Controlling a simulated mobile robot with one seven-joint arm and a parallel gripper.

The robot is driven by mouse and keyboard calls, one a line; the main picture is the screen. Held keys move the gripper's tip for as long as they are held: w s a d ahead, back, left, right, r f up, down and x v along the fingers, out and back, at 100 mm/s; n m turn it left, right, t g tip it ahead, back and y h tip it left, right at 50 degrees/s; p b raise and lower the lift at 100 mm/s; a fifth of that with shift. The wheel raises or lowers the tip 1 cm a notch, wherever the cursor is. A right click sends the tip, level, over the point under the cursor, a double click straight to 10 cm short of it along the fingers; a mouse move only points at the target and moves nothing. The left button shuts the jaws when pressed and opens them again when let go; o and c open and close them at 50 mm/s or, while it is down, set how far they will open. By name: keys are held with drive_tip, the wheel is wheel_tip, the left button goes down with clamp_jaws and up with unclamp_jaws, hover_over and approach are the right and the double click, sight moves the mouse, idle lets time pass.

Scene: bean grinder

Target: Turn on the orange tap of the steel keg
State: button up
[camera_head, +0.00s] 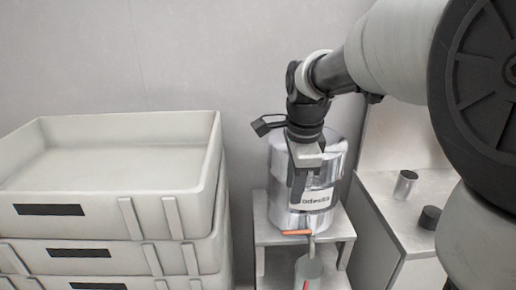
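The steel keg (336,170) is a shiny cylinder with a white label and stands on a small grey stand. Its orange tap handle (297,233) is low on the front, lying roughly level and pointing left from the spout. My gripper (298,198) points down in front of the keg, above the tap handle, and appears apart from it. Its dark fingers overlap in this view, so I cannot tell whether it is open or shut. My gripper and wrist hide the upper left part of the keg.
A grey-green container (308,270) stands below the spout. Stacked pale crates (120,200) fill the left. On the right, a counter (385,215) carries a metal cup (404,186) and a dark cylinder (429,217). A plain wall is behind.

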sight(286, 232)
drive_tip(key=b+x, duration=0.5)
drive_tip(key=x, duration=1.2)
drive_tip(key=shift+w+f, duration=0.1)
drive_tip(key=shift+f, duration=0.15)
clamp_jaws()
